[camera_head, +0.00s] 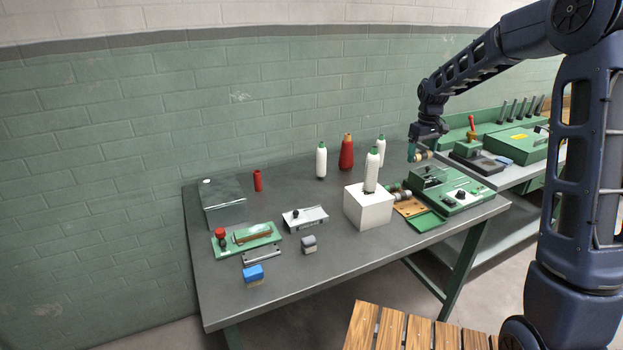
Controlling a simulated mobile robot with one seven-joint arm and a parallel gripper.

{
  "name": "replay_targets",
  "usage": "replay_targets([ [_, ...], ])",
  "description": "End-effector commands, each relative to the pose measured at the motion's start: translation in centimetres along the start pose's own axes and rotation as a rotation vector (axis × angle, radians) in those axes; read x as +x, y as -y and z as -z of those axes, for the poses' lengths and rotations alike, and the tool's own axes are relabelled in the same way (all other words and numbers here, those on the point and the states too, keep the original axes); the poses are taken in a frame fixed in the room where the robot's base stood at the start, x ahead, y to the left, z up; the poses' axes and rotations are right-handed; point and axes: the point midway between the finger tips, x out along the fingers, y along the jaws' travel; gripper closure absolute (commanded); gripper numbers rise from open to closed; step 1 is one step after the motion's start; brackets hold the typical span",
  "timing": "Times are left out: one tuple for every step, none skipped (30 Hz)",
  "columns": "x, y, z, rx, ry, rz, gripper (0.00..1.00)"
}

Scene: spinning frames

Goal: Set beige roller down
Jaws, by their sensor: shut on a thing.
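The beige roller (423,155) is held in my gripper (415,154), raised above the back right of the grey table (300,271). My gripper is shut on it; the fingertips are small and partly hidden in this view. The roller lies roughly level, with a darker end. A green machine (447,190) with black knobs stands on the table just below and in front of it. Whether the roller touches anything cannot be told, but it looks clear of the machine.
A white block (368,210) bears a white bobbin (371,171). Grey rollers (403,195) and an orange-brown plate (410,208) lie beside the machine. The table's front middle is clear. A wooden slatted surface (390,330) is in front.

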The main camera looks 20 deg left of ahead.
Motion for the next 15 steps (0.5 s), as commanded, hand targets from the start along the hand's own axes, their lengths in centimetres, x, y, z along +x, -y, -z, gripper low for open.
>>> replay_targets([
  [-0.1,0.3,1.1,-0.003,-0.001,0.001,0.49],
  [-0.1,0.5,1.8,-0.004,0.0,0.001,0.49],
  [-0.3,0.9,3.0,-0.006,-0.002,0.001,0.49],
  [-0.4,1.2,3.9,-0.007,-0.002,0.002,0.49],
  [-0.5,1.5,5.0,-0.008,-0.001,0.003,0.49],
  [-0.7,2.1,6.5,-0.009,-0.003,0.003,0.49],
  [-0.8,2.5,7.6,-0.01,-0.003,0.003,0.49],
  [-0.9,3.1,8.7,-0.01,-0.002,0.004,0.49],
  [-1.1,3.7,10.3,-0.011,-0.003,0.004,0.49],
  [-1.2,4.3,11.3,-0.012,-0.003,0.004,0.49],
  [-1.2,4.9,12.4,-0.012,-0.002,0.005,0.49],
  [-1.4,5.6,13.9,-0.013,-0.003,0.005,0.49],
  [-1.4,6.3,14.9,-0.013,-0.002,0.006,0.49],
  [-1.5,6.9,15.9,-0.012,-0.003,0.006,0.49],
  [-1.6,7.8,17.3,-0.014,-0.003,0.006,0.49],
])
